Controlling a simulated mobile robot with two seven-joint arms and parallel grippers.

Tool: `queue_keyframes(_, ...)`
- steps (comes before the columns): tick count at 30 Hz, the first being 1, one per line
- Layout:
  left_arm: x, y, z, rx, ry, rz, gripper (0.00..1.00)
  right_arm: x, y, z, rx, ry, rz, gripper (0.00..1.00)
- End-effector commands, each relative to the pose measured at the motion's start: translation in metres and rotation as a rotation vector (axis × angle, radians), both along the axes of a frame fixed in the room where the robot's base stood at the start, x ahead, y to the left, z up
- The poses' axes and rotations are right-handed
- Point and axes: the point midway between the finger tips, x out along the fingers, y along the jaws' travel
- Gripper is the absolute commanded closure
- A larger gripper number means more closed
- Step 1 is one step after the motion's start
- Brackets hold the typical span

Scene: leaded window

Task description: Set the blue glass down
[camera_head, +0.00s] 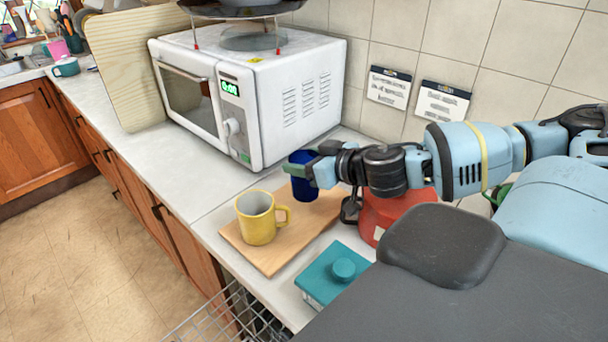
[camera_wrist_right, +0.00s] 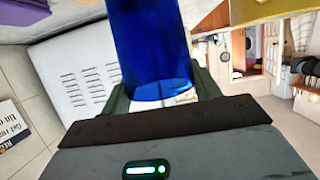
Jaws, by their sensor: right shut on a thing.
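The blue glass (camera_head: 302,186) is in my right gripper (camera_head: 309,171), over the far end of the wooden board (camera_head: 268,263). The fingers are shut around the glass, one on each side. In the right wrist view the blue glass (camera_wrist_right: 150,45) fills the upper middle, between the two fingers (camera_wrist_right: 163,95). The glass looks upright in the head view. Its base is close to the board, but I cannot tell whether it touches. My left gripper is not in view.
A yellow mug (camera_head: 256,218) stands on the board, left of the glass. A white microwave (camera_head: 290,95) is behind. A red container (camera_head: 392,207) stands to the right, below my right arm. A teal lidded box (camera_head: 335,275) sits in front of the board.

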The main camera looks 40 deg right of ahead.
Motion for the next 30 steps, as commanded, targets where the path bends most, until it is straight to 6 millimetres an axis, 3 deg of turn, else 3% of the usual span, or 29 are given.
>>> queue_keyframes(4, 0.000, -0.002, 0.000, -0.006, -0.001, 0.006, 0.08, 0.000, 0.000, -0.002, 0.000, -0.002, 0.000, 0.87)
queue_keyframes(12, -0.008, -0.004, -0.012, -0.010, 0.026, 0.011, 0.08, 0.000, 0.000, -0.036, 0.001, 0.001, 0.000, 0.87)
queue_keyframes(25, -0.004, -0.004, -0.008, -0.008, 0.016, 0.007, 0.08, 0.000, 0.000, -0.038, 0.001, -0.005, 0.000, 0.87)
queue_keyframes(26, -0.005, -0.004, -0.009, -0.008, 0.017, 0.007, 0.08, 0.000, 0.000, -0.038, 0.000, -0.003, 0.000, 0.34)
queue_keyframes(30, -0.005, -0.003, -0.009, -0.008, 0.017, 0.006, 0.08, 0.000, 0.000, -0.039, -0.001, -0.002, 0.000, 0.17)
